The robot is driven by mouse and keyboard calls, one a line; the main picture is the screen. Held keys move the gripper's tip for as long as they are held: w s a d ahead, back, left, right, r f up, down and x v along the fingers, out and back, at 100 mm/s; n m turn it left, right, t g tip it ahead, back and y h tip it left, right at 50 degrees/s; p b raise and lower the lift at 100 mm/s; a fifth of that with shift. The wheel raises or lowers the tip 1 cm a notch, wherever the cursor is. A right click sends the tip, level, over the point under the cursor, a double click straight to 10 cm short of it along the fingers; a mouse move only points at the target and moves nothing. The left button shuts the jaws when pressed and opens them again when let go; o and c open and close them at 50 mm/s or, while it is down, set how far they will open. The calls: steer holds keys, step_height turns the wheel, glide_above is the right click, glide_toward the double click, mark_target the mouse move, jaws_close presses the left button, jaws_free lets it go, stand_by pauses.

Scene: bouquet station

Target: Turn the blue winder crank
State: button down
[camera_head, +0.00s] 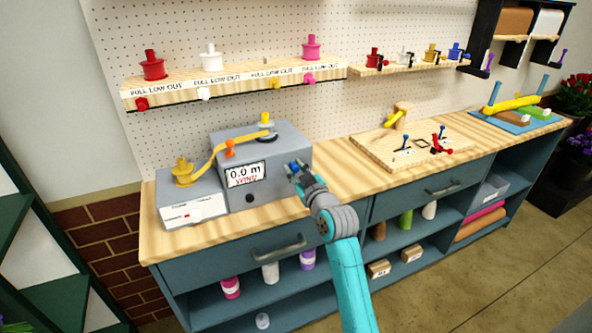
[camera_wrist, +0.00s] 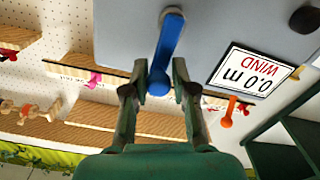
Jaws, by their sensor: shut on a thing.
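The grey winder box (camera_head: 285,150) stands on the wooden bench. Its display (camera_head: 246,174) reads 0.0 m and WIND, and it also shows upside down in the wrist view (camera_wrist: 254,79). My gripper (camera_wrist: 157,91) is shut on the crank's knob end. My gripper (camera_head: 299,175) partly hides the crank in the head view.
A yellow ribbon (camera_head: 208,158) runs from a yellow spool (camera_head: 183,173) on a lower grey box to the winder's top. An orange lever (camera_head: 230,148) stands on the winder. A wooden board with small levers (camera_head: 410,152) lies to the right. Bare bench lies between them.

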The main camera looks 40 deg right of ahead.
steer(key=shift+d+m, duration=0.2)
steer(key=shift+m, duration=0.1)
steer(key=shift+s+d+m, duration=0.2)
steer(key=shift+d+m, duration=0.15)
steer(key=shift+m, duration=0.45)
steer(key=d+f+m, duration=0.1)
steer(key=m, duration=0.4)
steer(key=d+f+m, duration=0.1)
steer(key=f+m, duration=0.1)
steer(key=m, duration=0.3)
steer(key=s+d+f+m, duration=0.1)
steer(key=m, duration=0.4)
steer(key=shift+d+f, duration=0.2)
steer(key=shift+f, duration=0.15)
steer(key=m, duration=0.1)
steer(key=f+m, duration=0.1)
steer(key=m, duration=0.1)
steer(key=shift+a+f+m, duration=0.1)
steer(key=shift+m, duration=0.2)
steer(key=shift+w+a+f+m, duration=0.15)
steer(key=shift+f+m, duration=0.25)
steer(key=shift+m, duration=0.6)
steer(key=shift+a, duration=0.1)
